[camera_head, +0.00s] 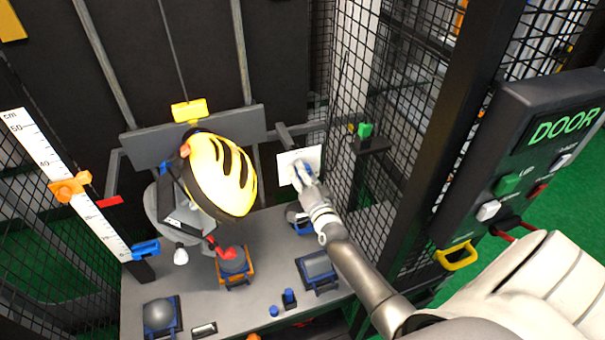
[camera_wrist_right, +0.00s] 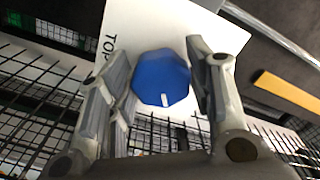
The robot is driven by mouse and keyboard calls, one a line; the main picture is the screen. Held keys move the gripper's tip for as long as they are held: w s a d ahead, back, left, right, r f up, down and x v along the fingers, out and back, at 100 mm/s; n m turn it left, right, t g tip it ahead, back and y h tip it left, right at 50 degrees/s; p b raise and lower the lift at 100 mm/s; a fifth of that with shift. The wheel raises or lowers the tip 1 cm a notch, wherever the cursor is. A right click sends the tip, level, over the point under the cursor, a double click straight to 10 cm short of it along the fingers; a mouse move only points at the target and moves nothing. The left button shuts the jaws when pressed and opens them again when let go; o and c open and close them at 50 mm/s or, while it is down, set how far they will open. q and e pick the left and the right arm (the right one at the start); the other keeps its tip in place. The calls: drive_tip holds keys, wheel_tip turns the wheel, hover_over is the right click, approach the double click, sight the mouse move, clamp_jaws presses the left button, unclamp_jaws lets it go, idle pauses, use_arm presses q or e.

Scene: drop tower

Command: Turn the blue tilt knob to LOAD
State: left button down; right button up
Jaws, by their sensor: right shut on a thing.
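The blue tilt knob (camera_wrist_right: 160,78) is a faceted knob with a white pointer mark, on a white plate (camera_wrist_right: 75,70). In the right wrist view the mark is at the knob's lower edge, and the letters "TOP" show on the plate left of the knob. The plate (camera_head: 312,154) is also in the head view, right of the yellow helmet, with a little of the knob showing. My right gripper (camera_wrist_right: 163,80) is shut on the knob, one finger on each side. No LOAD lettering is readable. My left gripper is not in view.
A yellow helmet (camera_head: 222,178) hangs left of my right gripper, above a grey table (camera_head: 205,285) bearing several blue-framed blocks. Black mesh (camera_head: 345,120) stands close right of the plate. A DOOR control box (camera_head: 520,150) is at the right.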

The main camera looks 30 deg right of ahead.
drive_tip(key=n, duration=0.7)
drive_tip(key=n+p, duration=0.1)
drive_tip(key=n, duration=0.3)
drive_tip(key=shift+s+d+f, duration=0.1)
drive_tip(key=shift+d+f, duration=0.05)
drive_tip(key=shift+f, duration=0.15)
idle(0.4)
drive_tip(key=o, duration=0.8)
drive_tip(key=shift+o, duration=0.8)
drive_tip(key=shift+r, duration=0.1)
drive_tip(key=shift+s, duration=0.1)
drive_tip(key=v, duration=1.1)
drive_tip(key=shift+s, duration=0.4)
